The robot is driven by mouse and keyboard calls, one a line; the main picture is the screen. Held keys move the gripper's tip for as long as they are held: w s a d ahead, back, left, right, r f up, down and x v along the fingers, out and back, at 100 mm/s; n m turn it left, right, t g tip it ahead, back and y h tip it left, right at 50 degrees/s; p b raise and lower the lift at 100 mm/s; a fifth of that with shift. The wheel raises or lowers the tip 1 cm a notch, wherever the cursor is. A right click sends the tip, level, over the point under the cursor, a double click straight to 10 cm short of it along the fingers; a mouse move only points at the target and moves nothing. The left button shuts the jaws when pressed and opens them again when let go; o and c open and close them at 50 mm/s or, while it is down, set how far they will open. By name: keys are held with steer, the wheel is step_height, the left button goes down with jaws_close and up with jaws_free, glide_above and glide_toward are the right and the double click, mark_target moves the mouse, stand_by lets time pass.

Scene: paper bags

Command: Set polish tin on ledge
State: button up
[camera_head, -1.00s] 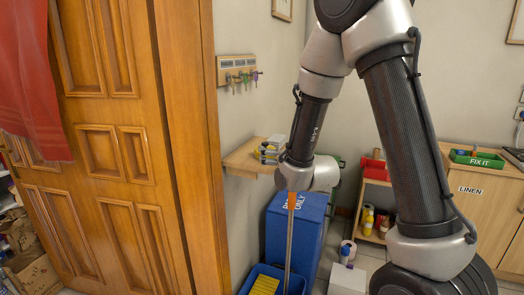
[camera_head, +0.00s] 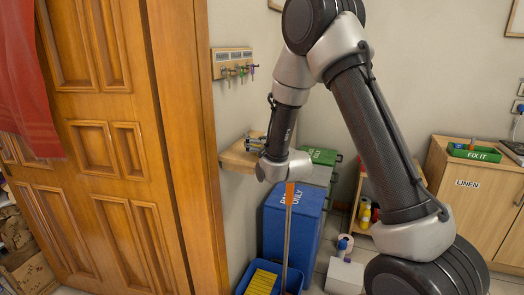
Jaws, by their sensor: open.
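The ledge (camera_head: 236,158) is a light wooden shelf on the wall beside the door frame. My gripper (camera_head: 253,142) is small in the head view, at the ledge's right part, with its dark fingers pointing left. It is open, and part of it is hidden behind my wrist. I cannot make out the polish tin for certain; small dark shapes at the fingers are too small to tell apart. I cannot tell whether the fingers touch anything on the ledge.
A key rack (camera_head: 233,64) hangs above the ledge. Below stand a blue bin (camera_head: 292,222) and a blue bucket (camera_head: 244,272) with a yellow insert and an upright handle. A green bin (camera_head: 322,158) is behind. A wooden cabinet (camera_head: 470,200) holds a green FIX IT tray (camera_head: 474,152) at right.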

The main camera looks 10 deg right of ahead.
steer(key=c, duration=1.2)
steer(key=shift+r, duration=0.1)
